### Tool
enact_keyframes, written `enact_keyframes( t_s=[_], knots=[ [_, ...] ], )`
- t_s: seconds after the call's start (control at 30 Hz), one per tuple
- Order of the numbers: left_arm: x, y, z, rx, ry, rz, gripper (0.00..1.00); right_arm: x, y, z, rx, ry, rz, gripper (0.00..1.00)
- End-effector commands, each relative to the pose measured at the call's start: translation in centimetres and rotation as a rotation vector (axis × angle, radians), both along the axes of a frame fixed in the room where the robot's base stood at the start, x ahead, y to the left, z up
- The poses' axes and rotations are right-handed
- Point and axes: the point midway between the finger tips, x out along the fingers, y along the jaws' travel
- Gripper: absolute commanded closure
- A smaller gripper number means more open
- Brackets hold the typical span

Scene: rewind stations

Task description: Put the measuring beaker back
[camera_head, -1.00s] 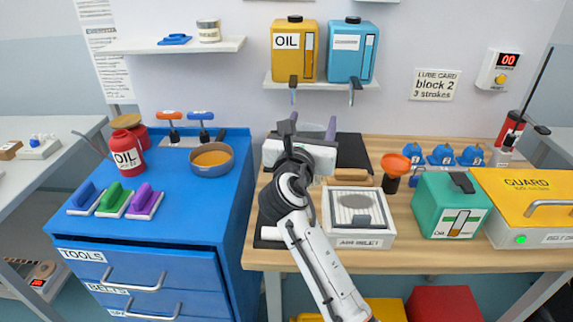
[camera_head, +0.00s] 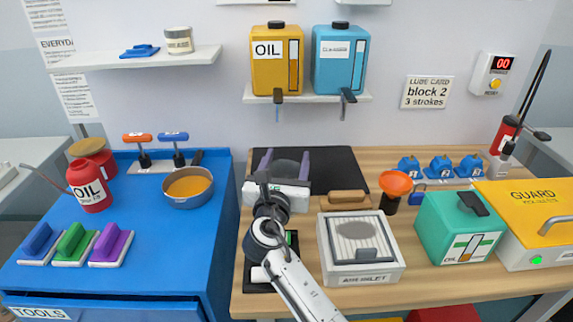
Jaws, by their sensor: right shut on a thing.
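My right gripper (camera_head: 285,165) reaches over the wooden bench, its two purple-grey fingers set wide apart. Between them is a dim, see-through grey round shape, which I take to be the measuring beaker (camera_head: 286,169). The gripper is shut on it. Its lower part is hidden behind the white gripper body, and I cannot tell whether it touches the surface below. A black mat (camera_head: 340,167) lies behind and to the right of the gripper. My left gripper is not in view.
An air inlet box (camera_head: 393,272), a wooden-topped brush (camera_head: 349,197), an orange funnel (camera_head: 397,184) and a green oil box (camera_head: 450,235) stand to the right. The blue cabinet (camera_head: 150,240) is left. Yellow and blue jugs stand on a wall shelf (camera_head: 315,96) above.

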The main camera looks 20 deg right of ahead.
Motion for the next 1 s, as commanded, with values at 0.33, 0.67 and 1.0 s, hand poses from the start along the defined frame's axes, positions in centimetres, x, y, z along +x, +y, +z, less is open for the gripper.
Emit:
enact_keyframes(
  t_s=[0.33, 0.67, 1.0],
  knots=[
    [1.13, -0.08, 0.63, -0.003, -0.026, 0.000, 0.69, 0.00, 0.01, -0.53, 0.000, -0.001, 0.001, 0.91],
    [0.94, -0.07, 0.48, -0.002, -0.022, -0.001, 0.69, 0.00, 0.01, -0.71, 0.000, -0.001, 0.001, 0.23],
    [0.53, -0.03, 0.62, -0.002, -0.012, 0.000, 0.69, -0.31, 0.44, -0.40, 0.001, 0.000, 0.001, 0.23]
  ],
)
